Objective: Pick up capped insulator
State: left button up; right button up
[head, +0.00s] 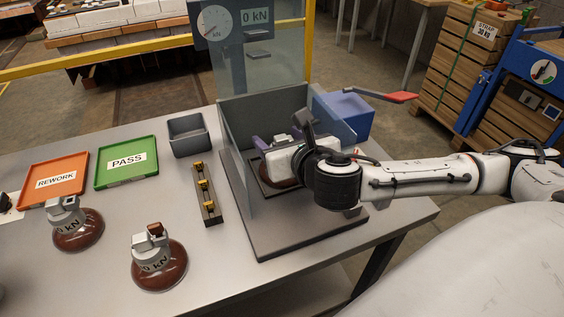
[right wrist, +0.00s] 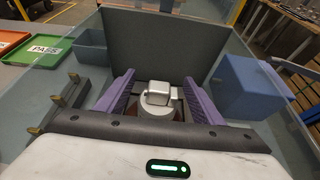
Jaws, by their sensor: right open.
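A brown insulator (head: 278,172) sits inside the grey test rig, mostly hidden by my right gripper in the head view. Its silver metal cap (right wrist: 158,97) shows clearly in the right wrist view. My right gripper (right wrist: 153,92) is open, with one purple finger on each side of the cap and a gap at each side. Two more brown insulators with grey metal caps stand upright on the table: one (head: 80,237) at the left, marked 0 kN, and one (head: 160,275) nearer the front, also marked 0 kN. My left gripper is not in view.
The rig has a grey back wall (right wrist: 175,45), clear side panels and a 0 kN gauge (head: 214,22). A blue box (head: 348,112) stands right of it. An orange REWORK tray (head: 36,198), green PASS tray (head: 104,180), grey bin (head: 187,146) and yellow-clipped rack (head: 216,217) lie left.

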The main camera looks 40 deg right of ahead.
jog(key=shift+x, duration=1.1)
jog(key=shift+s, duration=0.1)
jog(key=c, duration=1.5)
jog(key=shift+f, duration=0.15)
grip_shut()
